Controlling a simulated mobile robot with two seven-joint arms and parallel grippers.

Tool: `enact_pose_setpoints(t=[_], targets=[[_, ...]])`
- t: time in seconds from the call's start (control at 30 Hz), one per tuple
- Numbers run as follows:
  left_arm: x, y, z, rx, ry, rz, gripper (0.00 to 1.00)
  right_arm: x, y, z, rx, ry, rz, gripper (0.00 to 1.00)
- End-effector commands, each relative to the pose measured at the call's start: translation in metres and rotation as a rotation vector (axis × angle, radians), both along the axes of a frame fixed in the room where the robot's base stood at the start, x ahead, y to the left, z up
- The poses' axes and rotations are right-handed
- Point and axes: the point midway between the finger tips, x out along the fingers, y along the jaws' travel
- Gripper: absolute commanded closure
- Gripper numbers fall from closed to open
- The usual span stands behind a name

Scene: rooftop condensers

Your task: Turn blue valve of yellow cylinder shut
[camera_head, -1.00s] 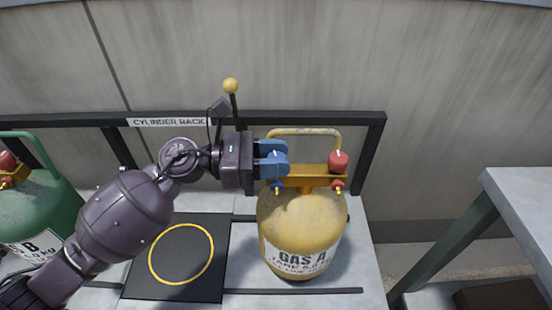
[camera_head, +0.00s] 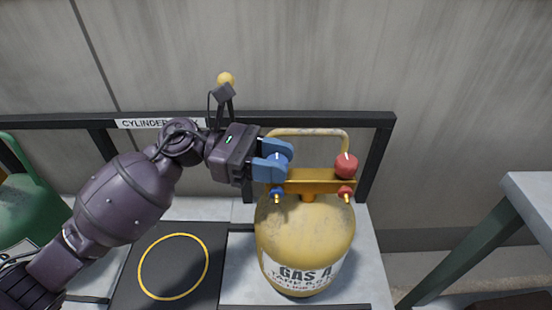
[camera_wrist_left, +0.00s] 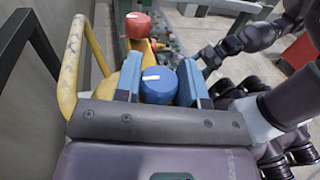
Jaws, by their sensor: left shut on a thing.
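The yellow cylinder (camera_head: 305,232), labelled GAS A, stands upright on the rack's shelf. A blue valve knob (camera_wrist_left: 158,85) with a white mark sits at the left end of its orange bar, and a red knob (camera_head: 346,165) sits at the right end. In the left wrist view the red knob (camera_wrist_left: 138,25) is beyond the blue one. My left gripper (camera_head: 275,162) reaches in from the left, its blue fingers shut on either side of the blue knob. The fingers partly hide the knob in the head view. My right arm shows at the right of the wrist view; its fingers are too small to read.
A green cylinder (camera_head: 30,205) stands at the left, partly behind my arm. A black mat (camera_head: 210,285) with a yellow ring lies left of the yellow cylinder. The dark rack rail (camera_head: 375,120) runs behind. A grey table (camera_head: 535,190) stands at the right, with a gap between.

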Motion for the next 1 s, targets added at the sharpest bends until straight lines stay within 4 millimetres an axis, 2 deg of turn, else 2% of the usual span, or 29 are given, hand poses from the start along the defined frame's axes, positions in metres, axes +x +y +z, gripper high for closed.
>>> enact_pose_setpoints(t=[0.1,0.13,0.27,0.53,0.67,0.77,1.0], targets=[[-0.001,0.000,-0.002,0.003,0.002,-0.002,0.87,0.000,0.000,-0.001,0.000,0.001,0.000,0.37],[-0.001,0.000,-0.002,0.003,0.002,-0.002,0.58,0.000,0.000,-0.001,0.000,0.002,0.000,0.37],[0.000,0.000,-0.001,0.002,0.002,-0.001,0.39,-0.001,0.000,-0.002,-0.001,0.005,0.001,0.37],[0.000,0.000,0.000,0.000,0.001,0.000,0.37,-0.003,-0.001,-0.004,-0.002,0.010,0.002,0.37],[0.002,0.007,0.000,0.001,0.001,0.001,0.37,-0.003,-0.001,-0.004,-0.002,0.010,0.002,0.37],[0.006,0.019,-0.001,0.003,0.000,0.002,0.37,-0.003,-0.001,-0.003,-0.002,0.010,0.001,0.37],[0.018,0.061,-0.001,0.003,0.001,0.003,0.37,-0.003,-0.001,-0.002,-0.001,0.009,0.000,0.37]])
